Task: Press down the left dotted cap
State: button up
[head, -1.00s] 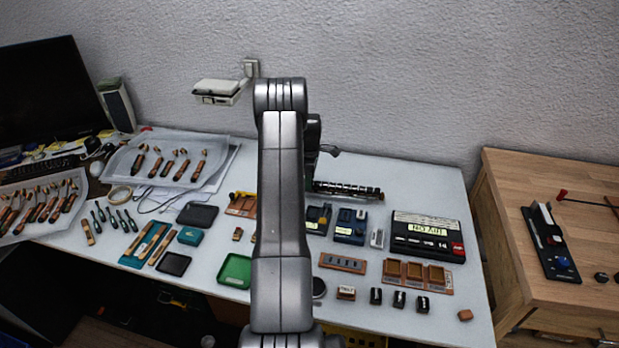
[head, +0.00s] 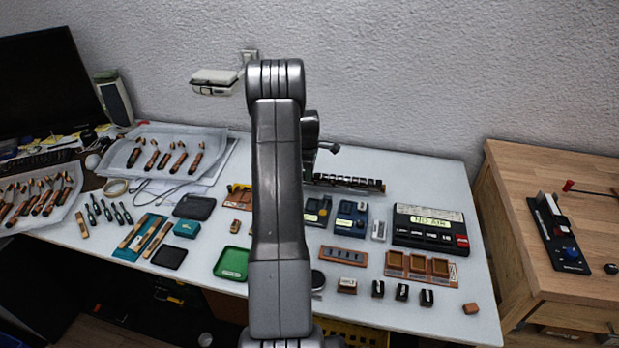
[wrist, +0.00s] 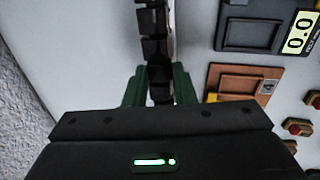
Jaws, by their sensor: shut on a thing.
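A row of dark caps on a rail (head: 348,183) stands at the back of the table, partly hidden behind my arm in the head view. The row also runs up the middle of the wrist view (wrist: 154,45). In the wrist view my gripper (wrist: 158,85) has its two green fingers on either side of the row, shut on a dark block (wrist: 158,91) in it. I cannot make out dots on any cap, so I cannot tell which cap this is. The fingertips are hidden in the head view.
A brown wooden tray (wrist: 236,82) lies close to my gripper's right. The wall is close behind. Bare table lies left of the row in the wrist view.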

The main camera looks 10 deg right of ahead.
jog(key=shift+s+f+t+b, duration=0.15)
jog(key=shift+f+t+b, duration=0.1)
jog(key=shift+t+b, duration=0.25)
jog(key=shift+r, duration=0.2)
jog(key=o, duration=1)
jog(key=shift+r, duration=0.15)
jog(key=v, duration=0.4)
jog(key=b+v, duration=0.1)
jog(key=v, duration=0.8)
jog(key=shift+s+a+r, duration=0.25)
jog(key=shift+a, duration=0.05)
jog(key=shift+f, duration=0.1)
